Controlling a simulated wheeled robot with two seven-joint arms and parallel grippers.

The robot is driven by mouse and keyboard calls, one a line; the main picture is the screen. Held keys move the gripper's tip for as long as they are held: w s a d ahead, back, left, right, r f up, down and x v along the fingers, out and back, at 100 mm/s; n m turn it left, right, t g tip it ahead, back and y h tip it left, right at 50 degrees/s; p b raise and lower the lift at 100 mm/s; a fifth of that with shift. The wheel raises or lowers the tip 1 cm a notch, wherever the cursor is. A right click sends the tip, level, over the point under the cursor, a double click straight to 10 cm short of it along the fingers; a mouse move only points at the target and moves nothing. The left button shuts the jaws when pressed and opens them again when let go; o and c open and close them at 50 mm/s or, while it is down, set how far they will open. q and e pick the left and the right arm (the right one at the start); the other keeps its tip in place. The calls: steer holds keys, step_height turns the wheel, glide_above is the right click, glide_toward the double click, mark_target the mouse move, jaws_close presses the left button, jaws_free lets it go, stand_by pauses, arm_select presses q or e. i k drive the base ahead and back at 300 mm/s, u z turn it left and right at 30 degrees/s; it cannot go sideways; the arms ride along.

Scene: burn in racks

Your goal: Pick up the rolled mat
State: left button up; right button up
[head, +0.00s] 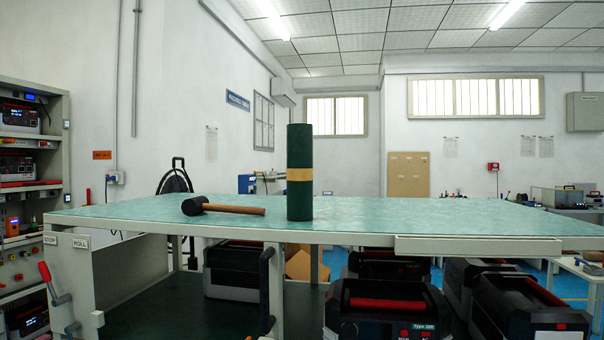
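The rolled mat (300,150) is a dark green cylinder with a tan band around its middle. It stands upright at the front edge of the green-topped workbench (400,215), a little left of the bench's middle in the head view. Neither of my grippers shows in the head view.
A black-headed mallet with a wooden handle (235,209) lies on the bench just left of the mat. The bench top to the right is clear. Black equipment boxes (385,310) sit below. A rack of instruments (60,150) stands at the far left.

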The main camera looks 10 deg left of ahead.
mark_target(299, 136)
steer(key=u, duration=0.5)
steer(key=k, duration=0.6)
steer(key=u, duration=0.9)
steer(key=i, duration=1.5)
steer(key=z, duration=0.8)
